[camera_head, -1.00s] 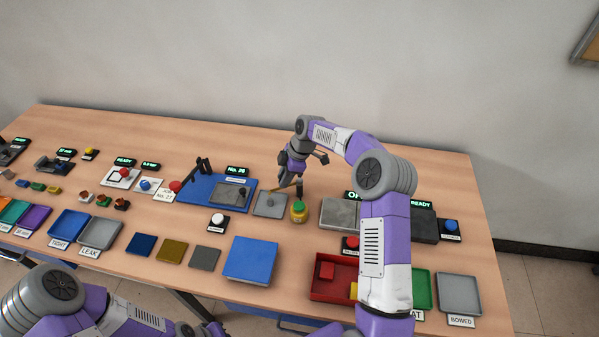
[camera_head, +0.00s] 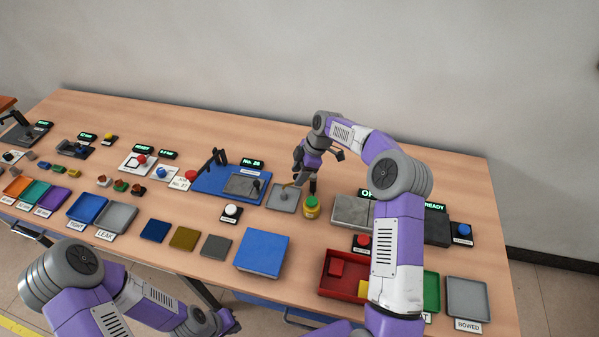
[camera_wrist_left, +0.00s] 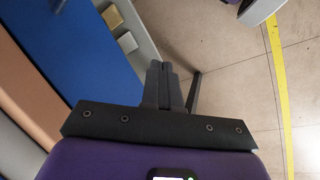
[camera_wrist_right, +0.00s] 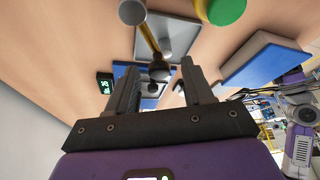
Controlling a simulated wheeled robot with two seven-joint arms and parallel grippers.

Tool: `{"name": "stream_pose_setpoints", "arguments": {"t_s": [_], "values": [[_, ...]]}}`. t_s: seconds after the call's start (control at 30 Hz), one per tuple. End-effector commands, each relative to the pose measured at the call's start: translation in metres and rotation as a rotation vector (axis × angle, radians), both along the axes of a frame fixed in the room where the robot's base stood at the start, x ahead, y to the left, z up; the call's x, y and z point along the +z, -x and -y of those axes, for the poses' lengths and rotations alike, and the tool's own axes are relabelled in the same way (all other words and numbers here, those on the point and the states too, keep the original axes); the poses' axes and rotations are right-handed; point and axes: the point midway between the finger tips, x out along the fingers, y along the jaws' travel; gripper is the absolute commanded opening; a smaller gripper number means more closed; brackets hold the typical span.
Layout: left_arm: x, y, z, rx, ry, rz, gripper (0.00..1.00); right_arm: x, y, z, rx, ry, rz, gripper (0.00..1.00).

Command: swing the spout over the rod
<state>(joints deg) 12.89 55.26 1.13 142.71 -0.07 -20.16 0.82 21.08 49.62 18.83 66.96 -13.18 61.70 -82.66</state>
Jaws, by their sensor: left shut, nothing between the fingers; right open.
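The spout looks like a thin brass bar (camera_head: 291,186) above a grey plate (camera_head: 275,204) at the middle of the table; in the right wrist view the bar (camera_wrist_right: 152,38) runs between a grey ball (camera_wrist_right: 132,12) and a dark knob (camera_wrist_right: 159,73). I cannot tell which part is the rod. My right gripper (camera_head: 305,181) is over the plate's right side. In its wrist view its fingers (camera_wrist_right: 158,88) are open, with the dark knob in the gap, contact unclear. My left gripper (camera_head: 229,320) is shut and empty in front of the table; its fingers (camera_wrist_left: 161,72) are together.
A green-and-yellow jar (camera_head: 311,208) stands close to the right gripper. A blue base with a grey block (camera_head: 216,181) lies left of the plate.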

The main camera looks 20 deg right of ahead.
Motion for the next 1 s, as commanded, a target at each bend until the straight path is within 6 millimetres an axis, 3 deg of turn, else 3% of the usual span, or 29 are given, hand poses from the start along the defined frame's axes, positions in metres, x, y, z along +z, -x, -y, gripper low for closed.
{"name": "stream_pose_setpoints", "arguments": {"t_s": [0.17, 0.6, 1.0], "values": [[0.001, 0.0, 0.0, 0.0, 0.0, 0.0, 0.0, 0.008, 0.0, 0.003, -0.002, 0.001, 0.004, 0.51], [0.011, 0.0, 0.0, 0.0, 0.0, 0.0, 0.0, 0.066, 0.005, 0.027, -0.002, -0.001, 0.002, 0.51], [0.011, 0.0, 0.0, 0.0, 0.0, 0.0, 0.0, 0.07, 0.006, 0.028, 0.0, 0.0, 0.0, 0.51]]}}
